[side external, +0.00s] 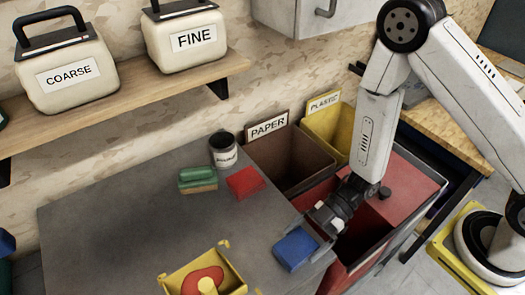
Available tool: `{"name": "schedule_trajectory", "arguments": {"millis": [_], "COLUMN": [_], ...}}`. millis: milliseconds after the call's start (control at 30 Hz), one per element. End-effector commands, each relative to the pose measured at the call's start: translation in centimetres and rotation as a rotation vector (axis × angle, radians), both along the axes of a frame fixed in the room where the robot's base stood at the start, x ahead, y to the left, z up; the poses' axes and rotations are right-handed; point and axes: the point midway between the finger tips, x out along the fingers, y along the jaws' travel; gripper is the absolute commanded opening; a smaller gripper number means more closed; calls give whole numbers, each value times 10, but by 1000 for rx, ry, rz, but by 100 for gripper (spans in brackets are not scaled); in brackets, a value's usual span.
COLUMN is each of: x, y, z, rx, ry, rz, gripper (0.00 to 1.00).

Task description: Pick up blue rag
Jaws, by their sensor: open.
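A blue rag (295,249), a small folded block shape, lies on the grey table top near its right edge. My gripper (325,228) is just above and to the right of the rag, pointing down at the table's edge. It is open, and its fingers are small and partly hidden. I cannot tell whether a finger touches the rag.
A red rag (245,182), a green sponge (197,180) and a dark cup (223,149) stand farther back. A yellow box (232,276) is at the front. Paper (270,150), plastic (345,122) and red (395,200) bins are at the right. Table space left is clear.

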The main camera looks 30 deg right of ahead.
Motion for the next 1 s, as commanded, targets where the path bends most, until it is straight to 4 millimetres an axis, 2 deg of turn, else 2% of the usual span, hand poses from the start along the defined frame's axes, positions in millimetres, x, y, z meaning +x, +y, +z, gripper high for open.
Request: {"name": "schedule_trajectory", "arguments": {"millis": [200,733,767,800,967,1000], "x": [-1,-1,-1,-1,-1,-1], "y": [12,13,13,13,13,13], "z": [-5,-5,-5,-5,-5,-5], "rx": [0,-1,-1,-1,0,0], "ry": [1,0,0,0,0,0], "rz": [2,0,0,0,0,0], "gripper": [100,100,97,84,33,32]}}
